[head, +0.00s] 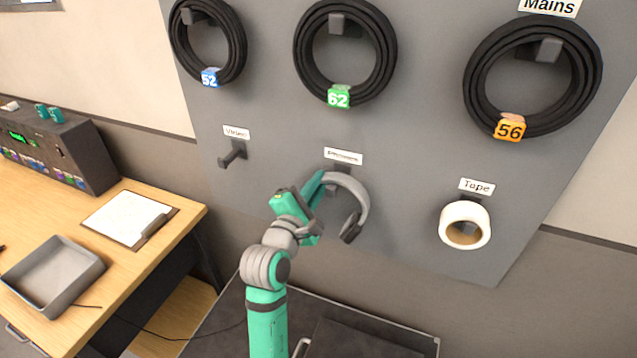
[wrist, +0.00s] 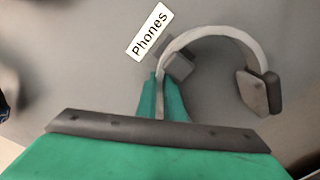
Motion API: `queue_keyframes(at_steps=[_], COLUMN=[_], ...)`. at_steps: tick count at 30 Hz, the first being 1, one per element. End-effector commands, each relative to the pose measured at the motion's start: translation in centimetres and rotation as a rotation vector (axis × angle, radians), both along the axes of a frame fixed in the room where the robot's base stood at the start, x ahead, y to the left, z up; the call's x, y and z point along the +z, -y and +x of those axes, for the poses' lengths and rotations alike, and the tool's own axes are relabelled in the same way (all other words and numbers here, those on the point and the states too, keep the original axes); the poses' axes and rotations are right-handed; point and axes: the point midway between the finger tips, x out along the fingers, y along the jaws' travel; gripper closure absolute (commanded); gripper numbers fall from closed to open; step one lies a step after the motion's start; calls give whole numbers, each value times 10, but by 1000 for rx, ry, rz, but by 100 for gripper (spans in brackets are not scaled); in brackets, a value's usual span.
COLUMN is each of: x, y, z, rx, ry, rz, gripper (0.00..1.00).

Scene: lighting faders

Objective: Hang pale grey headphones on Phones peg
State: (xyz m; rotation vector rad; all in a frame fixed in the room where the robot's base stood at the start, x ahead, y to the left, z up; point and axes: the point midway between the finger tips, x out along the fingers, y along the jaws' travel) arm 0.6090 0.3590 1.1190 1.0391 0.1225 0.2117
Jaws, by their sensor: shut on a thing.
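The pale grey headphones (head: 361,193) are at the grey board, under the Phones label (head: 343,157). In the wrist view the headphones' band (wrist: 224,32) arches over the dark Phones peg (wrist: 179,66), with the peg's end under the band. Whether the band rests on the peg I cannot tell. One dark ear cup (wrist: 262,92) hangs at the right; the other is hidden behind my gripper. My gripper (head: 321,184) is shut on the left side of the band; it also shows in the wrist view (wrist: 160,88).
An empty peg (head: 232,155) is left of the headphones, and a white tape roll (head: 465,225) hangs at the right. Black cable coils (head: 345,52) hang above. A wooden desk (head: 185,211) with a grey tray (head: 52,275) and a clipboard (head: 129,218) stands at the left.

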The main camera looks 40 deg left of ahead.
Motion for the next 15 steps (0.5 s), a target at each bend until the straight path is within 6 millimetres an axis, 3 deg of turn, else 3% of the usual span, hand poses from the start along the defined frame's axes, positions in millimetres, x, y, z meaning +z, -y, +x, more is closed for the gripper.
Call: queue_keyframes(at_steps=[4, 7, 15], x=[-1, -1, -1], y=[0, 0, 0], z=[0, 0, 0], rx=[0, 0, 0], ry=[-2, -2, -2], rz=[-1, -1, -1], gripper=[100, 71, 70])
